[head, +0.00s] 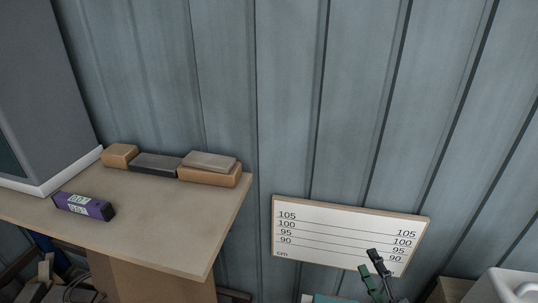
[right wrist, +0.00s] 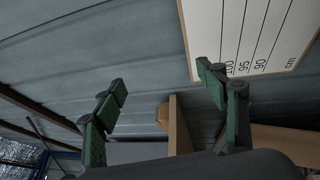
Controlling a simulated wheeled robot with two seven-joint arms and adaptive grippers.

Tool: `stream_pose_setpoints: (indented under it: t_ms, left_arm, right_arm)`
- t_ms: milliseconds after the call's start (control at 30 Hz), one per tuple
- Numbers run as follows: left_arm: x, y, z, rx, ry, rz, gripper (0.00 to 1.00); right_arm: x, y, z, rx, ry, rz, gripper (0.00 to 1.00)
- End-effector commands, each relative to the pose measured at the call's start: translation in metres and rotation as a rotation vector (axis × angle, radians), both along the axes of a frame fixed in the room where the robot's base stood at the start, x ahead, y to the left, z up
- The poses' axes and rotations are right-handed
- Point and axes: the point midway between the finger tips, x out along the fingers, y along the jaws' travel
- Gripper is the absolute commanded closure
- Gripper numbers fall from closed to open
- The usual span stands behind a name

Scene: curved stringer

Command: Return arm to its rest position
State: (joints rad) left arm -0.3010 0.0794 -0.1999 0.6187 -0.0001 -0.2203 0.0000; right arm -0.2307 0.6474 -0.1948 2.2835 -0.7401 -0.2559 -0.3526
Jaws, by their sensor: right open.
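My right gripper (head: 372,268) shows at the bottom of the head view, in front of the lower right part of the white height chart. In the right wrist view its two green and black fingers (right wrist: 162,80) stand wide apart with nothing between them. The right arm behind the gripper is mostly cut off by the lower edge of the head view. My left gripper is not in either view.
A wooden table (head: 160,222) at left bears a purple box (head: 84,207), several blocks (head: 155,164) and a large grey box (head: 38,90). The height chart (head: 340,225) stands against the corrugated wall (head: 290,90). A white container (head: 505,287) is at lower right.

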Motion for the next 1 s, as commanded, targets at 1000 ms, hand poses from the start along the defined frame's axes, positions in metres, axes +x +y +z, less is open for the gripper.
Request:
stream_pose_setpoints:
  t_ms: [1000]
  left_arm:
    - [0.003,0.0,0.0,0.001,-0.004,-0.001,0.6]
  right_arm:
    - [-0.266,-0.066,-0.363,1.308,1.239,-1.12,0.34]
